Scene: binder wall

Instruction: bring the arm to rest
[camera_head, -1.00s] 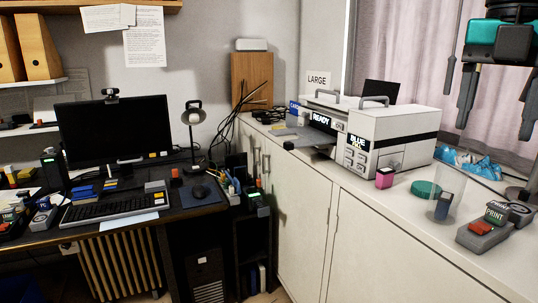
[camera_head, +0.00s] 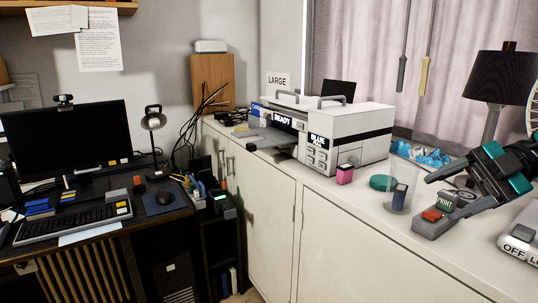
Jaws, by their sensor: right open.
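My right gripper (camera_head: 440,197) is at the right edge of the head view, over the white counter top (camera_head: 384,222). It is black with teal parts, and its fingers point left. The fingers are spread, and nothing shows held between them. They overlap the grey device with a red button and a PRINT label (camera_head: 432,216) in the picture; whether they touch it I cannot tell. My left gripper is not in view.
A white printer (camera_head: 345,135) reading READY and BLUE stands on the counter. A black lamp (camera_head: 503,77) stands behind my gripper. A desk with a monitor (camera_head: 68,138) is at left.

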